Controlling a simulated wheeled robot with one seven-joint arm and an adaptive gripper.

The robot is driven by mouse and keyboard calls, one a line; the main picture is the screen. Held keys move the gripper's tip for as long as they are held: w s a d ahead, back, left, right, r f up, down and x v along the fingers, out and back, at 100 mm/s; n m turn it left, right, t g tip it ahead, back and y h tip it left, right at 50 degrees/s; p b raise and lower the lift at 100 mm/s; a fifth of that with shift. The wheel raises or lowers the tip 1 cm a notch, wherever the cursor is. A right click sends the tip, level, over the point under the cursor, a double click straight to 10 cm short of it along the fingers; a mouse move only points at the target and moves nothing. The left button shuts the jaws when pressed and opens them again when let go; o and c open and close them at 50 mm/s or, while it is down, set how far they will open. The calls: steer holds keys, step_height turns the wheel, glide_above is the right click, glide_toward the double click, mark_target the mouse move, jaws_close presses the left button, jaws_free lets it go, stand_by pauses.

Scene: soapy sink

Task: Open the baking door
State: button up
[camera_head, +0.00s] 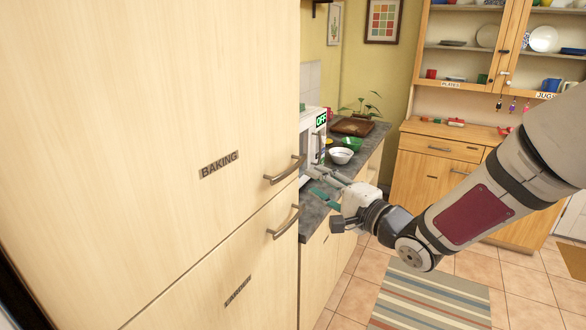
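The baking door (130,120) is a large pale wood cabinet door at the left, marked with a "BAKING" label (219,165). It is shut. Its curved metal handle (285,171) is near its lower right corner. My gripper (314,181) is to the right of the handle, in front of the counter, and apart from the door. Its fingers look spread, with nothing seen between them, though they are small against the counter.
Another door (235,275) with its own handle (283,223) is just below. A dark counter (365,142) holds bowls (341,155), a tray and a microwave (312,135). A wooden dresser (436,160) stands at the back right. Tiled floor with a striped rug (430,295) is open.

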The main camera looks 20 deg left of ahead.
mark_target(294, 169)
steer(key=p+x, duration=0.1)
steer(key=x, duration=0.8)
steer(key=shift+w+a, duration=0.15)
steer(key=shift+a, duration=0.15)
jaws_close()
